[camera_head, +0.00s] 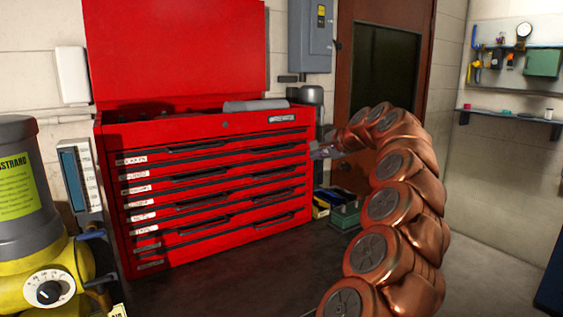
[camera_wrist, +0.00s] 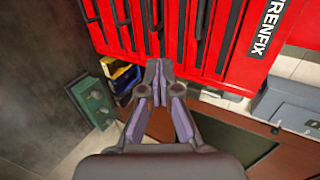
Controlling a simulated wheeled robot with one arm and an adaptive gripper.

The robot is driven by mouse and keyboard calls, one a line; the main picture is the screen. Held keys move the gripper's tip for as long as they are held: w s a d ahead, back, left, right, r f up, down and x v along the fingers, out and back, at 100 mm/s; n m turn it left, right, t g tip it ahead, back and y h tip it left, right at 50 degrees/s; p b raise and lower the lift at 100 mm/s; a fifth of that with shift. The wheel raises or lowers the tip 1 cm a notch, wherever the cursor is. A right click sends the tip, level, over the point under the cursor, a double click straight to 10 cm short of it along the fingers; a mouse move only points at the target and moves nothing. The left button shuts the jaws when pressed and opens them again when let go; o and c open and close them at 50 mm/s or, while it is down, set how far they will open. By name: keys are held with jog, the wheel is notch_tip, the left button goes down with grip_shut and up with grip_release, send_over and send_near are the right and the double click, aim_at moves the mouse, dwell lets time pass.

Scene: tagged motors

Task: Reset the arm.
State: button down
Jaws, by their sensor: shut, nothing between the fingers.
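My copper-coloured arm (camera_head: 390,200) rises from the bottom right in the head view and curls over to the left. My gripper (camera_head: 318,151) is at its end, small in this view, beside the right edge of the red tool chest (camera_head: 215,150). In the wrist view my gripper (camera_wrist: 159,68) is shut and empty, its fingertips together in front of the chest's drawer fronts (camera_wrist: 185,30). I cannot tell how far the fingertips are from the drawers. The drawers look closed.
A green box (camera_head: 345,216) and a yellow-and-blue item (camera_head: 321,207) sit low right of the chest. A grey-and-yellow machine (camera_head: 40,250) stands at the left. A brown door (camera_head: 388,65) is behind my arm. A shelf (camera_head: 515,119) is at the right. The dark floor before the chest is clear.

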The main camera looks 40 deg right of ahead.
jog(key=shift+a, duration=0.15)
jog(key=w+a+n+g+y+p, duration=0.15)
jog(key=a+n, duration=0.25)
jog(key=a, duration=0.8)
jog(key=w+a+n+g+y, duration=0.1)
jog(key=w+a+n+y, duration=0.2)
jog(key=a, duration=0.8)
jog(key=s+a+f+n+g, duration=0.2)
jog(key=s+a+f+n, duration=0.1)
jog(key=a, duration=0.5)
jog(key=s+a+f+n+g, duration=0.1)
jog(key=s+a+f+n, duration=0.15)
jog(key=a, duration=0.65)
jog(key=s+a+f+n+g+p, duration=0.1)
jog(key=s+a+f+n+g, duration=0.1)
jog(key=s+a+f, duration=0.45)
jog(key=s+a+f+n+g+p, duration=0.1)
jog(key=s+a+f+n+g, duration=0.15)
jog(key=s, duration=0.65)
jog(key=s+f+n+g+h, duration=0.1)
jog(key=s+f, duration=0.3)
jog(key=s, duration=0.4)
jog(key=s+f+n+g+h, duration=0.1)
jog(key=s+f+g, duration=0.1)
jog(key=s+f, duration=0.3)
jog(key=s+d, duration=0.1)
jog(key=s, duration=0.3)
jog(key=shift+f+n+g+h, duration=0.25)
jog(key=shift+n+g+h, duration=0.05)
jog(key=shift+n+h, duration=0.1)
